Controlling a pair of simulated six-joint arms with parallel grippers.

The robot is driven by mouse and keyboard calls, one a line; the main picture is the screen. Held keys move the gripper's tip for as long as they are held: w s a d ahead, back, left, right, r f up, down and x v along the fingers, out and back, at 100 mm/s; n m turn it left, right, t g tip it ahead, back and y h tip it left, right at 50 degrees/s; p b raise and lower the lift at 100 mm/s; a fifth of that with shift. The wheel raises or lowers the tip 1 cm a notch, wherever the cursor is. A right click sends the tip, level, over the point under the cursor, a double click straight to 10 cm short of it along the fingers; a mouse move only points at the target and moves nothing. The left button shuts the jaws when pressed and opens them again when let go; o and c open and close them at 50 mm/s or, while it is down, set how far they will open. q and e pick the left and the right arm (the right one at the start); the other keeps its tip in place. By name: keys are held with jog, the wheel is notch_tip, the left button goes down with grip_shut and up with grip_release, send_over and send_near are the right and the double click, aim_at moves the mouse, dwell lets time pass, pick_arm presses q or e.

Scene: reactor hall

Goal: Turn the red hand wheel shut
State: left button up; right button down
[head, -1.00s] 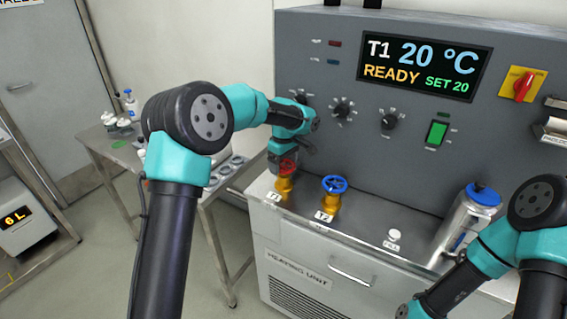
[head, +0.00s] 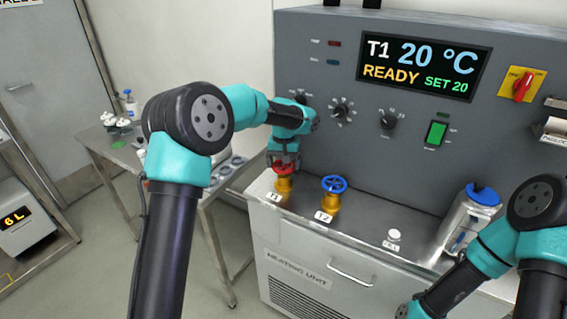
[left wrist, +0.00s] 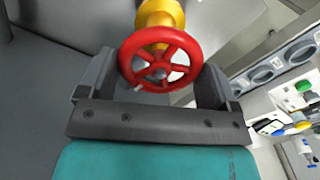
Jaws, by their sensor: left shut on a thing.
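The red hand wheel (head: 284,169) sits on a brass valve body at the left end of the heating unit's steel top. My left gripper (head: 282,160) is over it, pointing down. In the left wrist view the red hand wheel (left wrist: 161,58) lies between the two dark fingers of my left gripper (left wrist: 158,80), one finger at each side of the rim, and the gripper is shut on it. The yellow valve neck shows behind the wheel. My right arm shows at the lower right; its fingers are not in view.
A blue hand wheel (head: 334,184) on a second brass valve stands just right of the red one. A silver canister (head: 465,222) with a blue lid stands further right. The grey control panel (head: 290,50) rises close behind the valves.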

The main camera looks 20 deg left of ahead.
pick_arm(q)
jog(key=m, duration=0.4)
jog(key=shift+m, duration=0.3)
jog(key=m, duration=0.4)
jog(key=shift+d, duration=0.1)
jog(key=m, duration=0.8)
jog(key=shift+m, duration=0.3)
jog(key=m, duration=0.4)
jog(key=shift+s+m, duration=0.1)
jog(key=shift+m, duration=0.2)
jog(key=m, duration=0.3)
jog(key=shift+m, duration=0.3)
jog(key=m, duration=0.3)
jog(key=shift+m, duration=2.2)
